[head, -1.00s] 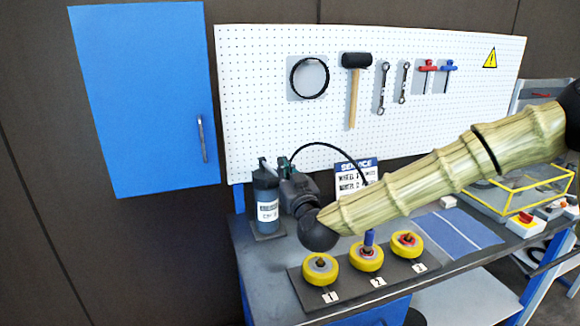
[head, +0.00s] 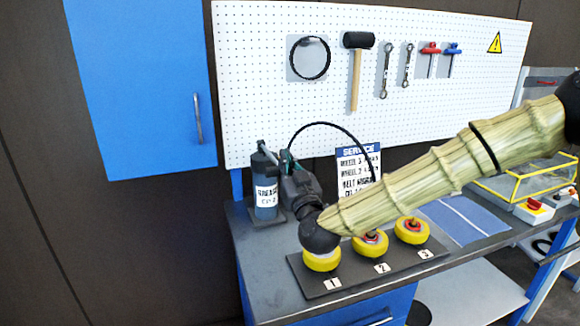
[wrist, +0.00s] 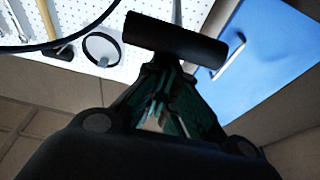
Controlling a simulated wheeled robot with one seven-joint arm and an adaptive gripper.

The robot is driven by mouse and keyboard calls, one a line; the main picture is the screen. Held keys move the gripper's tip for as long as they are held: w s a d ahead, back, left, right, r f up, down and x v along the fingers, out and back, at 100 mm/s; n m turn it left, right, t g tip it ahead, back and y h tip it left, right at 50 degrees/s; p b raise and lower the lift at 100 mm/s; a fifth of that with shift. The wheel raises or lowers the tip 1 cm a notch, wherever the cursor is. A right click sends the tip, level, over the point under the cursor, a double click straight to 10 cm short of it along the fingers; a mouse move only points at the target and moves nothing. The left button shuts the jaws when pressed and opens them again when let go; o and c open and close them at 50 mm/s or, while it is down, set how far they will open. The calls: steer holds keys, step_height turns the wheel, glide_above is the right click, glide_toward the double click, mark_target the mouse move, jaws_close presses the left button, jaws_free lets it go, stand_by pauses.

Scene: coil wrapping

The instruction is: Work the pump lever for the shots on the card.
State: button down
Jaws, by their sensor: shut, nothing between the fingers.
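The grease pump (head: 266,188) is a dark blue canister with a white label at the left end of the bench. Its black lever (head: 262,147) shows at the top. My gripper (head: 284,160) is shut and empty beside the pump's top. In the wrist view the fingertips (wrist: 165,80) sit close against a black bar (wrist: 175,43), which looks like the lever's grip; I cannot tell whether they touch. The service card (head: 357,165) stands behind my arm, its text partly covered and too small to read fully. Three yellow wheels (head: 411,231) sit on a numbered plate (head: 350,281).
A black hose (head: 325,123) arcs from the pump and passes behind my arm. Tools hang on the white pegboard (head: 260,110). A blue cabinet (head: 145,90) is at upper left. A blue cloth (head: 462,220) and a yellow-framed box (head: 520,185) lie to the right.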

step_height(320, 180, down, 6)
steer(key=t+b, duration=0.1)
steer(key=b, duration=0.6)
steer(key=shift+s+f, duration=0.2)
steer(key=shift+s, duration=0.25)
steer(key=shift+d+f, duration=0.1)
steer(key=shift+f, duration=0.05)
step_height(320, 180, up, 4)
steer(key=r+p, duration=0.1)
steer(key=p, duration=0.1)
steer(key=b+v, duration=0.3)
steer(key=v, duration=0.7)
steer(key=shift+f, duration=0.2)
